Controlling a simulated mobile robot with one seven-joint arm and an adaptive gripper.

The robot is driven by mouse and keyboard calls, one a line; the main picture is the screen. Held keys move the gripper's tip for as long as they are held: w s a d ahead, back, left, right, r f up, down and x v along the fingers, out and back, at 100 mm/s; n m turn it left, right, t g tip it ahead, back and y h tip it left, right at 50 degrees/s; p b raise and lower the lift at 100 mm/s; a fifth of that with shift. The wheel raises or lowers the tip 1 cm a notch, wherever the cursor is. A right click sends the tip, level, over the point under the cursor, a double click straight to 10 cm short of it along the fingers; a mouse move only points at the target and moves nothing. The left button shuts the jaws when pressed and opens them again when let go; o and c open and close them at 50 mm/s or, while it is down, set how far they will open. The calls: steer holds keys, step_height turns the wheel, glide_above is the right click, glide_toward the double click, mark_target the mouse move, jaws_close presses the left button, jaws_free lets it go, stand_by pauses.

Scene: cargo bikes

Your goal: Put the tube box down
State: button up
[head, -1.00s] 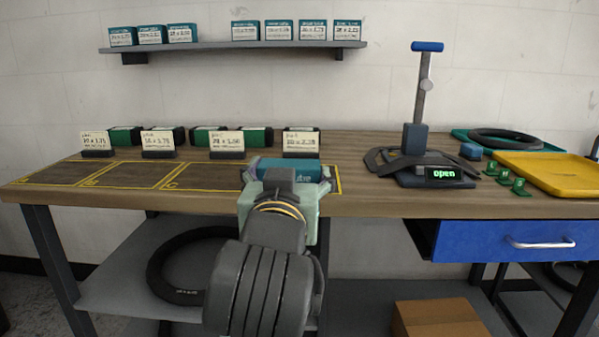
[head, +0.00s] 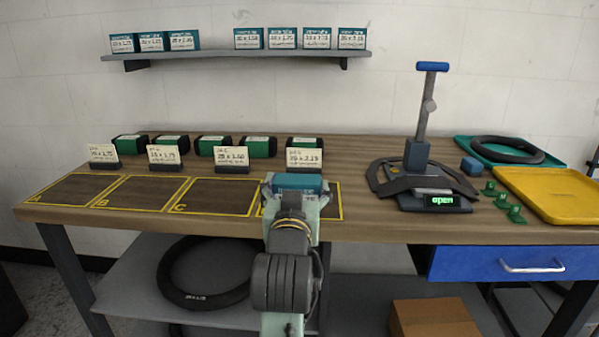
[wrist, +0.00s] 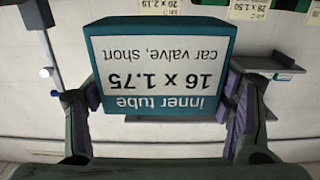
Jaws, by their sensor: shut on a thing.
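My gripper (head: 297,192) is shut on a teal tube box (head: 299,181), with one finger on each side of it. In the wrist view the tube box (wrist: 160,45) shows upside down, with a white label reading "inner tube 16 x 1.75 car valve, short". In the head view the gripper and box are over the rightmost yellow-outlined square (head: 331,203) on the bench, mostly covering it. Whether the box touches the bench top cannot be told. The squares marked A (head: 75,190), B (head: 147,193) and C (head: 214,197) are empty.
Several label cards (head: 232,157) stand behind the squares, with green and black boxes (head: 213,146) behind them. A wall shelf (head: 235,55) holds several teal boxes. To the right are a scale-like stand reading "open" (head: 442,200), green pieces (head: 506,205) and a yellow tray (head: 555,192).

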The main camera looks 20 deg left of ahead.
mark_target(299, 178)
steer(key=x, duration=0.4)
steer(key=f+x, duration=0.1)
steer(key=x, duration=0.1)
steer(key=shift+w+p, duration=0.2)
steer(key=shift+p, duration=0.1)
steer(key=shift+w+f, duration=0.15)
steer(key=shift+f, duration=1.6)
steer(key=shift+f, duration=0.2)
steer(key=o, duration=1.4)
